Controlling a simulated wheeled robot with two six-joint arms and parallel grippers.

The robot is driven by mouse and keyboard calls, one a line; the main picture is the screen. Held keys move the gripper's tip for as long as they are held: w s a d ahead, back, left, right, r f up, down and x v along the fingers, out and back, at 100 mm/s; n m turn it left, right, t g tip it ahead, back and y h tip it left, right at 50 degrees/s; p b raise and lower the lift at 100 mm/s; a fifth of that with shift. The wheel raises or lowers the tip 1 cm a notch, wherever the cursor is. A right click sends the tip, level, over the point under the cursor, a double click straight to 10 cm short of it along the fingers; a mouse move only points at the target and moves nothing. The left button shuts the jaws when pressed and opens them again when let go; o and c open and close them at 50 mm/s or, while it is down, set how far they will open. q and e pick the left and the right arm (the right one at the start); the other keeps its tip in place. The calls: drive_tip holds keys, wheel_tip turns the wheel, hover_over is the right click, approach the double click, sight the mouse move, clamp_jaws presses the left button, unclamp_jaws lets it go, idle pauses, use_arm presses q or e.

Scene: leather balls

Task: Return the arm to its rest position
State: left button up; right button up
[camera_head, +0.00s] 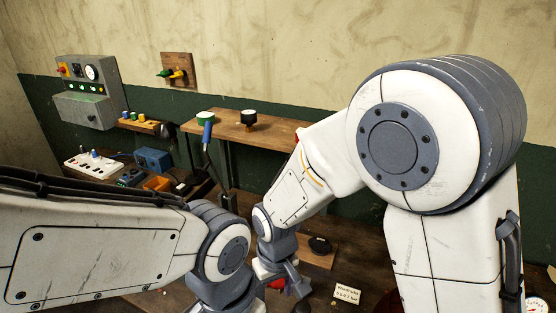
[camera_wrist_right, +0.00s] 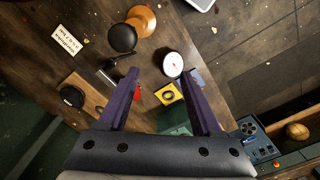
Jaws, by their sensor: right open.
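My right arm comes in from the right in the head view and bends down towards the bench. My left arm comes in from the left of the head view. Its wrist runs off the bottom edge, and I do not see its gripper fingers.
In the right wrist view a round white gauge (camera_wrist_right: 173,63), a yellow part (camera_wrist_right: 168,93) and a black knob (camera_wrist_right: 122,38) lie around the fingers. A brown ball (camera_wrist_right: 297,131) is at right. A lever (camera_head: 207,135) stands behind my arms, near a raised shelf (camera_head: 265,133).

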use_arm(q)
wheel_tip(320, 180, down, 9)
drive_tip(key=b, duration=0.8)
use_arm(e)
drive_tip(key=s+d+n, duration=0.1)
drive_tip(key=s+d, duration=0.1)
drive_tip(key=s, duration=0.4)
drive_tip(key=s+d+r+n, duration=0.1)
drive_tip(key=s+d, duration=0.2)
drive_tip(key=s, duration=0.4)
drive_tip(key=shift+s+d+y, duration=0.15)
drive_tip(key=shift+s+y, duration=0.1)
drive_tip(key=shift+y, duration=0.15)
